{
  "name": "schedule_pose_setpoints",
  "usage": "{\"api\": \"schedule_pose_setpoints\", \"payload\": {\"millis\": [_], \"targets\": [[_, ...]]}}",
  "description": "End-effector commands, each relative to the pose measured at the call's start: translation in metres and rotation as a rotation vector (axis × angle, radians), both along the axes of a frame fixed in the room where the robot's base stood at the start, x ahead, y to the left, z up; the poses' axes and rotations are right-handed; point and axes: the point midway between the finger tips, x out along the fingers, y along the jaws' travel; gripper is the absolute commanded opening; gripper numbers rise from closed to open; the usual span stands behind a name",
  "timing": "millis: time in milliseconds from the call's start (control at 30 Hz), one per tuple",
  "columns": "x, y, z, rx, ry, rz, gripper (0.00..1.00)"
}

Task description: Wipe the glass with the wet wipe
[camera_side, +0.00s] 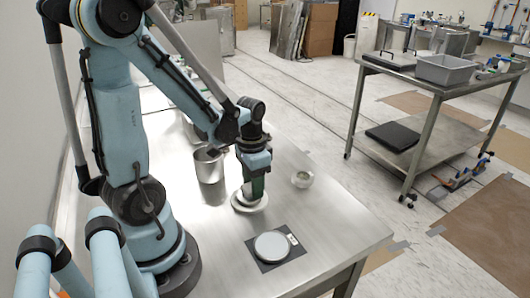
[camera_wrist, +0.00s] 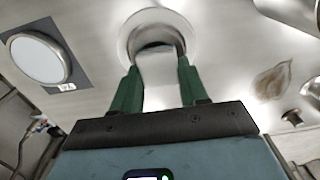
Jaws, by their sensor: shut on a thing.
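My gripper (camera_side: 256,188) points down over the metal table, its green fingers (camera_wrist: 155,80) shut on a whitish piece (camera_wrist: 160,70), which may be the wet wipe. Directly below the fingers is a pale round dish-like thing (camera_side: 249,203) with a wide rim, also at the top of the wrist view (camera_wrist: 153,16). Whether the held piece is part of it or touches it, I cannot tell. A pale round disc (camera_side: 272,245), perhaps the glass, lies flat on a dark square mat (camera_side: 268,266) at the front; it also shows at left in the wrist view (camera_wrist: 38,58).
A metal cup (camera_side: 209,166) stands left of my gripper. A small white label (camera_side: 293,240) lies at the mat's edge. The table's right front is bare. A separate cart (camera_side: 430,90) with a grey bin stands beyond.

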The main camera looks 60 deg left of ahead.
Motion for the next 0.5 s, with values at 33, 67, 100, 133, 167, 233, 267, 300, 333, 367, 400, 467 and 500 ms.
{"api": "schedule_pose_setpoints", "payload": {"millis": [33,67,100,133,167,233,267,300,333,367,400,467,500], "targets": [[-0.006,0.000,0.000,0.000,0.002,0.001,0.10],[-0.009,0.000,0.000,0.000,0.002,0.001,0.10],[-0.013,0.000,0.000,0.000,0.002,0.001,0.10],[-0.015,0.000,-0.001,0.000,0.002,0.002,0.10],[-0.018,0.000,0.000,0.000,0.002,0.002,0.10],[-0.025,0.000,0.000,0.000,0.002,0.002,0.10],[-0.027,0.000,0.001,0.000,0.002,0.002,0.10],[-0.031,0.000,0.000,0.000,0.003,0.001,0.10],[-0.034,0.000,0.000,0.000,0.002,0.002,0.10],[-0.033,0.000,0.003,0.000,0.002,0.001,0.10],[-0.032,0.000,0.006,0.000,0.002,0.000,0.10],[-0.033,-0.001,0.022,0.000,0.002,0.000,0.10],[-0.033,-0.001,0.023,0.000,0.003,0.000,0.10]]}}
